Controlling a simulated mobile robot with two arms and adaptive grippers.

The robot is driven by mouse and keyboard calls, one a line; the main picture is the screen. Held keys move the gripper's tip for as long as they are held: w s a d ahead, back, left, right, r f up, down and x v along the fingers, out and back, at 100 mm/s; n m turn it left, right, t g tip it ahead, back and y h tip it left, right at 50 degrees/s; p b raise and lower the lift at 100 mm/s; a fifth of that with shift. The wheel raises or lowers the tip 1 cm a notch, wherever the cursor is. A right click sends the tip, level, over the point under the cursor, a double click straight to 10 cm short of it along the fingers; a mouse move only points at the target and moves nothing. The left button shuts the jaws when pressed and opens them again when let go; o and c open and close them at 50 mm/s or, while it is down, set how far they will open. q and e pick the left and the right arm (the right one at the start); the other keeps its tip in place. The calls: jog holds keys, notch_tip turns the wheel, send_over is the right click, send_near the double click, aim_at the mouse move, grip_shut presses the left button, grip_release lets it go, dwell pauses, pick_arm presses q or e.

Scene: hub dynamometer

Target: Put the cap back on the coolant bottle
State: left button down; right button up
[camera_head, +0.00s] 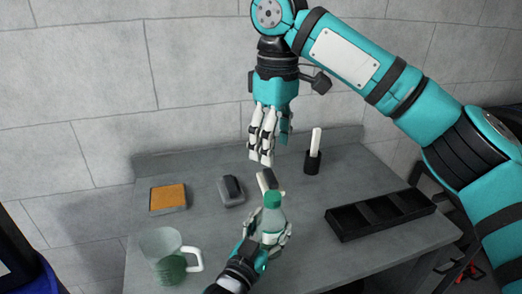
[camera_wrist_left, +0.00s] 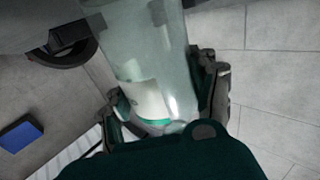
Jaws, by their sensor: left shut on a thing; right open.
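The coolant bottle (camera_head: 272,219) stands roughly upright in my left gripper (camera_head: 268,239) near the table's front middle. A green cap-like piece (camera_head: 272,200) shows at its top; I cannot tell whether it is fully seated. My left gripper is shut around the lower bottle. In the left wrist view the clear bottle (camera_wrist_left: 150,50) with a white and green label lies between the fingers, its top out of view. My right gripper (camera_head: 261,156) is open and empty, pointing down above the table, behind and above the bottle.
A jug (camera_head: 160,243) with green contents stands front left. An orange pad in a tray (camera_head: 168,197) and a grey block (camera_head: 231,191) lie behind it. A small dark block (camera_head: 267,179) sits behind the bottle. A black holder (camera_head: 313,162) and a black compartment tray (camera_head: 345,225) stand right.

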pick_arm(q)
jog(key=shift+c, duration=1.4)
grip_release()
jog(key=v, duration=1.2)
jog(key=shift+s+r, duration=0.1)
